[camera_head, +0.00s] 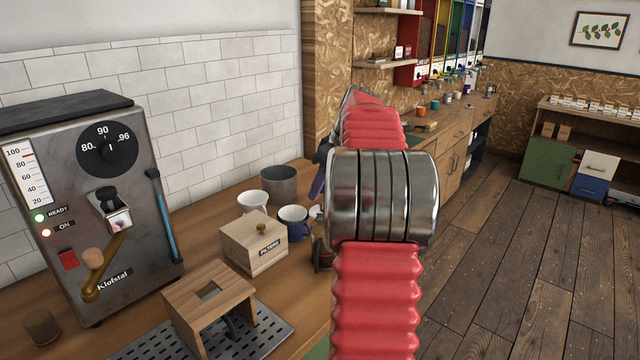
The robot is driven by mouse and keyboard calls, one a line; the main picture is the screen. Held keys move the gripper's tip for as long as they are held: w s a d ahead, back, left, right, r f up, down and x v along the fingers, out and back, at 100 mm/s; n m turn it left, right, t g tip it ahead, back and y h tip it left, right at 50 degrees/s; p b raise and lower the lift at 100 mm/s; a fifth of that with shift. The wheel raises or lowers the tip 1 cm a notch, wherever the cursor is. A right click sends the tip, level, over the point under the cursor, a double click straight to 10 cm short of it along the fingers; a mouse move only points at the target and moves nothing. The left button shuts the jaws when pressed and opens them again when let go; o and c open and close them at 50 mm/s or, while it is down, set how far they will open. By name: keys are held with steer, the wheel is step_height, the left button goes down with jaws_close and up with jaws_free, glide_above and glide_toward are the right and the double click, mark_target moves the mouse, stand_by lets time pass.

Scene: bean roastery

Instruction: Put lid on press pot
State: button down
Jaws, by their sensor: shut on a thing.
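My red ribbed arm with its silver joint fills the middle of the camera_head view and reaches forward over the counter. My gripper's jaws do not show; the arm hides that area, so what they hold cannot be seen. A dark purplish piece (319,172) sticks out left of the arm; I cannot tell whether it is part of my gripper or another thing. A small dark object with a brownish spot (321,254) shows partly at the arm's left edge, on the counter. I cannot make out the press pot or its lid for certain.
On the wooden counter stand a grey metal pot (279,184), a white cup (252,202), a blue mug (293,224), a wooden filters box (254,243) and a wooden stand (210,300) on a drip grate. A grey machine (85,200) stands left. Floor at right is clear.

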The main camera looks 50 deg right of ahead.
mark_target(320, 207)
steer(key=shift+f, duration=1.25)
steer(key=shift+f, duration=0.65)
stand_by(1.7)
stand_by(0.3)
steer(key=c, duration=1.4)
jaws_free()
steer(key=shift+o, duration=0.2)
steer(key=v, duration=1.3)
steer(key=shift+s+r, duration=0.15)
steer(key=shift+r, duration=0.2)
